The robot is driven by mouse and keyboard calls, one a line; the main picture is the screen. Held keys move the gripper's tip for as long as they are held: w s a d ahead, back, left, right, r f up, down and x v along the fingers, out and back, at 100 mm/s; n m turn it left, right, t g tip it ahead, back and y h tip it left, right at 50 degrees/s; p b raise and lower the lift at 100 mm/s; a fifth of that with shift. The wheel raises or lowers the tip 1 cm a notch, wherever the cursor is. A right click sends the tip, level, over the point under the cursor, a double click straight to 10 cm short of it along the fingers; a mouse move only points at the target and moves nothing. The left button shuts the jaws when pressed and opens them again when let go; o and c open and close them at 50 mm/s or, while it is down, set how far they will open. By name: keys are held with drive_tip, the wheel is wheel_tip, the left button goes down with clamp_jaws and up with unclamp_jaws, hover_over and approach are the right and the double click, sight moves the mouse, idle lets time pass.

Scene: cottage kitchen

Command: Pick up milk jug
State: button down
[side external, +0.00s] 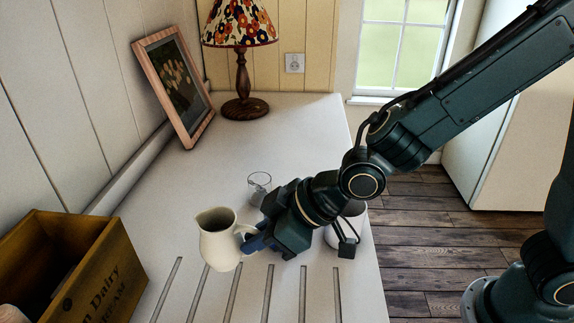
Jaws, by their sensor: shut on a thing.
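The milk jug (219,246) is cream-coloured and stands upright, with its spout to the left and its handle to the right. It is in the front middle of the side external view, over the grooved part of the white counter (290,130). My gripper (250,241) comes in from the right and is shut on the jug at its handle side. The blue fingers partly cover the handle. I cannot tell whether the jug's base touches the counter.
A clear glass (259,187) stands just behind my gripper. A white rounded object (334,238) is partly hidden behind my wrist. A wooden crate (84,276) is at the front left. A picture frame (175,88) and a flowered lamp (241,62) stand at the back. The counter's middle is clear.

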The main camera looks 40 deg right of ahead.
wheel_tip(320, 180, up, 15)
drive_tip(key=shift+f, duration=0.2)
idle(1.0)
drive_tip(key=shift+r, duration=0.1)
idle(0.8)
